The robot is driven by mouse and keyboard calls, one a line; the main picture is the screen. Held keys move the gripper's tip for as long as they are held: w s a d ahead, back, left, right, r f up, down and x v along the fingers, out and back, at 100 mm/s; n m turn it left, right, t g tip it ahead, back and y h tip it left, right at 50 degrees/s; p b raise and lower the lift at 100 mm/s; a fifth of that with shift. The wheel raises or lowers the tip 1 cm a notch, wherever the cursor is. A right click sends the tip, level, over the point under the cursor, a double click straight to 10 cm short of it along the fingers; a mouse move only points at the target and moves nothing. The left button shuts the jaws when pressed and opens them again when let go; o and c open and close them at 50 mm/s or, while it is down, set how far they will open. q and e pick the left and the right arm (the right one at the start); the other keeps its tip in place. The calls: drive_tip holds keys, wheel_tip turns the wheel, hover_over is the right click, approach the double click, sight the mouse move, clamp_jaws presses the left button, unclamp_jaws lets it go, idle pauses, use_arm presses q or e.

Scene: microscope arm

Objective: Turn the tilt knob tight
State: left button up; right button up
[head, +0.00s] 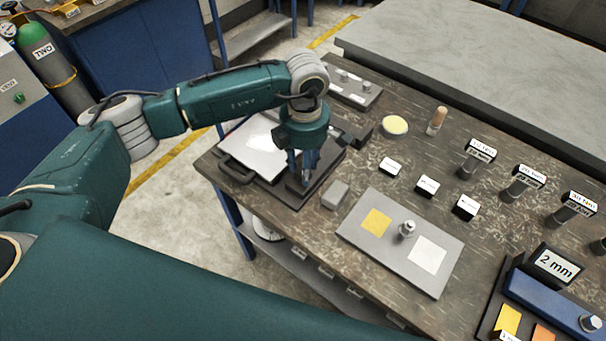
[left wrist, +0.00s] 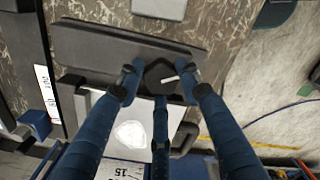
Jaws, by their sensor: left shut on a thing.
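The tilt knob (left wrist: 158,72) shows in the left wrist view as a dark, angular knob with a short white mark, on a dark base plate (left wrist: 90,45). My left gripper (head: 303,182) points down over this fixture near the table's left edge. In the left wrist view, its blue fingers (left wrist: 160,82) close around the knob, with dark tips on both sides of it and a third finger below. My right gripper is in neither view.
A white-topped plate (head: 262,150) with a black handle (head: 237,172) lies beside the fixture. A small grey block (head: 335,194) and a grey tray (head: 375,252) with coloured squares stand to the right. The table's front edge is close.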

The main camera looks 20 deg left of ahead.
use_arm(q)
drive_tip(key=m+b, duration=0.1)
drive_tip(key=b, duration=0.1)
drive_tip(key=m+b, duration=0.2)
drive_tip(key=shift+w+d+f+m, duration=0.1)
drive_tip(key=shift+d+m, duration=0.2)
drive_tip(key=shift+r+m+b, duration=0.2)
drive_tip(key=shift+m+b, duration=1.1)
drive_tip(key=shift+b, duration=0.1)
drive_tip(key=shift+s, duration=0.2)
drive_tip(key=o, duration=1)
drive_tip(key=shift+d, duration=0.1)
drive_tip(key=shift+o, duration=0.6)
drive_tip(key=shift+d, duration=0.1)
drive_tip(key=shift+a+r, duration=0.2)
drive_tip(key=shift+r, duration=0.15)
wheel_tip(320, 180, up, 11)
drive_tip(key=shift+d+r, duration=0.2)
drive_tip(key=shift+d, duration=0.05)
